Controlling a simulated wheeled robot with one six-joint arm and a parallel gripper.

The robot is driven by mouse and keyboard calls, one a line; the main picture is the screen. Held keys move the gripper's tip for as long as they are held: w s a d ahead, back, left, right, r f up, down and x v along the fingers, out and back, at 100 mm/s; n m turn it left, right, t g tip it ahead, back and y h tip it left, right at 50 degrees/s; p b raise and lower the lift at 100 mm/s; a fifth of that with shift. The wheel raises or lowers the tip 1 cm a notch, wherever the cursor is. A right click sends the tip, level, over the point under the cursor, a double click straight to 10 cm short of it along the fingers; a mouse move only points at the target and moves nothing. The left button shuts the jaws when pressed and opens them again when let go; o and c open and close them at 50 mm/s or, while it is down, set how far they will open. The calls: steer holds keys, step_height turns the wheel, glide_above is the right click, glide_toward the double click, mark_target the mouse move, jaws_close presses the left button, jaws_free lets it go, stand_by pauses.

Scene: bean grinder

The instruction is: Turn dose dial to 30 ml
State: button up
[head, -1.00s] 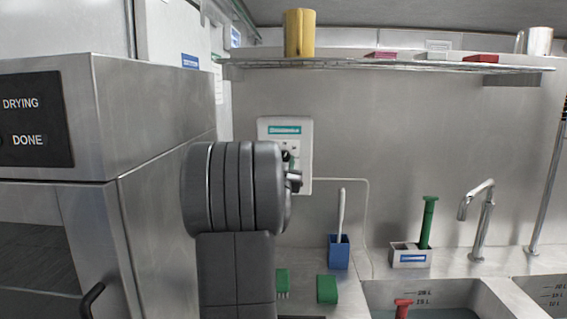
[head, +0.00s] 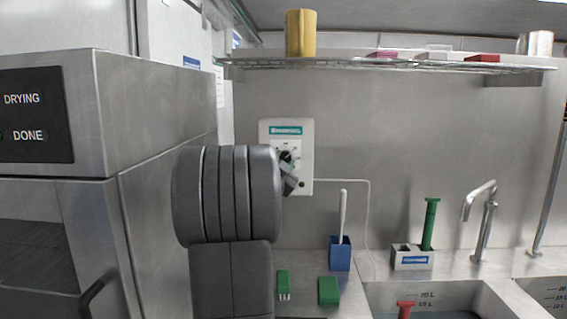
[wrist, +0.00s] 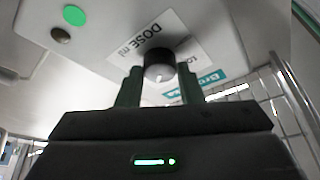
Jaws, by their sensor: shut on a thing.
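The dose dial is a dark round knob (wrist: 159,66) with a pale pointer mark, on a white wall box (head: 302,179) with a teal label. In the wrist view it sits between the two fingers of my gripper (wrist: 160,84), which is shut on it. The panel beside it reads "DOSE ml". The dial (head: 286,156) also shows in the head view, partly hidden by my gripper (head: 289,172). The scale numbers are too small or hidden to read, so I cannot tell the setting.
A green round button (wrist: 75,15) is on the box face. A wire shelf (head: 390,65) runs above. A steel machine (head: 150,140) stands close at left.

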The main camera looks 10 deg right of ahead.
steer(key=o, duration=1)
steer(key=shift+c, duration=0.2)
steer(key=b+v, duration=0.2)
steer(key=v, duration=1.2)
steer(key=shift+d, duration=0.1)
steer(key=p+x, duration=0.2)
steer(key=x, duration=1.2)
steer(key=shift+w, duration=0.1)
steer(key=shift+n, duration=0.3)
